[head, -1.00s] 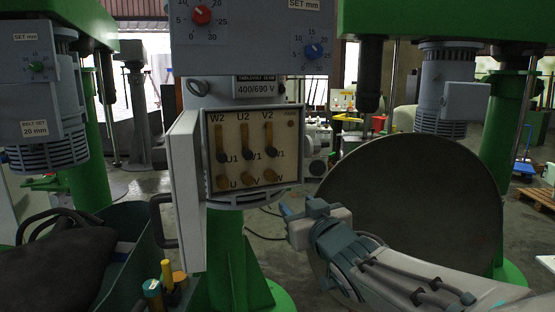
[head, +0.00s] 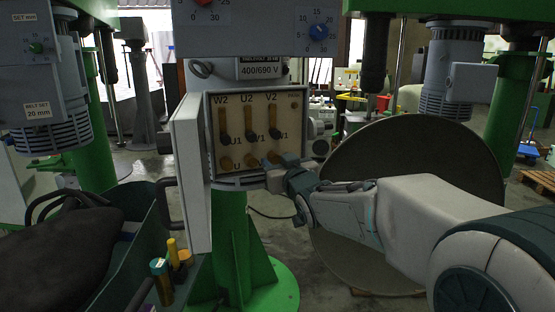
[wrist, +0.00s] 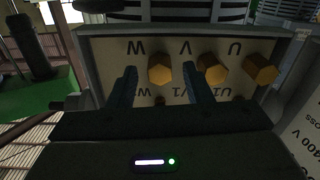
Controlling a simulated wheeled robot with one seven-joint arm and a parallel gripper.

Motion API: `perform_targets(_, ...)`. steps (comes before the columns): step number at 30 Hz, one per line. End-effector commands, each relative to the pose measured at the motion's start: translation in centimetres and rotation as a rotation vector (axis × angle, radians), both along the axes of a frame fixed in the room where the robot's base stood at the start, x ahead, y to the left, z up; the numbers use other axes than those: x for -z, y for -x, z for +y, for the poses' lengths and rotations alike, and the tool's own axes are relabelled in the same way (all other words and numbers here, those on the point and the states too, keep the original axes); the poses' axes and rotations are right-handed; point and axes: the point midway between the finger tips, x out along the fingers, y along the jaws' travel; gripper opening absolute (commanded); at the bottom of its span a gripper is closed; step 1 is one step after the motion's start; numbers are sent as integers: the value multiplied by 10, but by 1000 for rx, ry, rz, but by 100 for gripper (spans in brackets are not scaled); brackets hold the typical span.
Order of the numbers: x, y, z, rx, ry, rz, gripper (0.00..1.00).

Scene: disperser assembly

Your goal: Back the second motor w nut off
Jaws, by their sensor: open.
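The W nut is brass-coloured and hexagonal in the wrist view (wrist: 160,69); that view is upside down. The V nut (wrist: 212,68) and U nut (wrist: 262,69) sit to its right there. My gripper (wrist: 158,72) is open, its two dark fingers on either side of the W nut with visible gaps. The right finger lies between the W and V nuts. In the head view my gripper (head: 278,167) covers part of the W nut.
The box's open door (head: 188,175) stands at its left. Brass links (head: 248,122) join the upper terminals. A large grey disc (head: 400,160) stands behind my arm. A dark green bin (head: 120,245) with a black bag and coloured pieces is at lower left.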

Motion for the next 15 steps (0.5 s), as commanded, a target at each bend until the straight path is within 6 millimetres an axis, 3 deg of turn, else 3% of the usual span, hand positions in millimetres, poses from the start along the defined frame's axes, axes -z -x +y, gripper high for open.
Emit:
perform_targets(6,0,-12,5,0,1,0,45)
perform_targets(15,0,-13,6,0,1,0,43)
